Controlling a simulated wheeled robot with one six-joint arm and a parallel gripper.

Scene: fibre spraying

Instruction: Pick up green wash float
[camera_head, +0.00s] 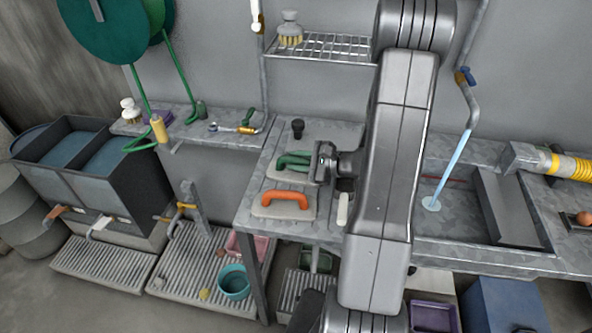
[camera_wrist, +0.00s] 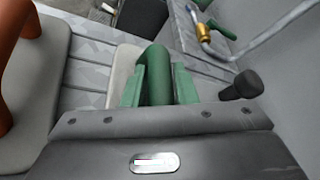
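The green wash float has a green handle (camera_head: 293,160) on a pale pad (camera_head: 283,176), lying on the grey metal bench. In the wrist view its handle (camera_wrist: 156,72) rises in front of the gripper body, over the pale pad (camera_wrist: 121,68). My gripper (camera_head: 310,162) reaches in from the right at the handle. In the wrist view, green finger-like pieces stand on both sides of the handle, with my gripper (camera_wrist: 158,88) around it. Whether they press on it cannot be told. The gripper body hides the lower part of the float.
A float with an orange handle (camera_head: 287,199) lies just in front; its handle also shows in the wrist view (camera_wrist: 14,65). A dark knob (camera_head: 297,128) stands behind. A white-handled item (camera_head: 343,208) is close to my arm. A wire shelf (camera_head: 320,46) hangs above.

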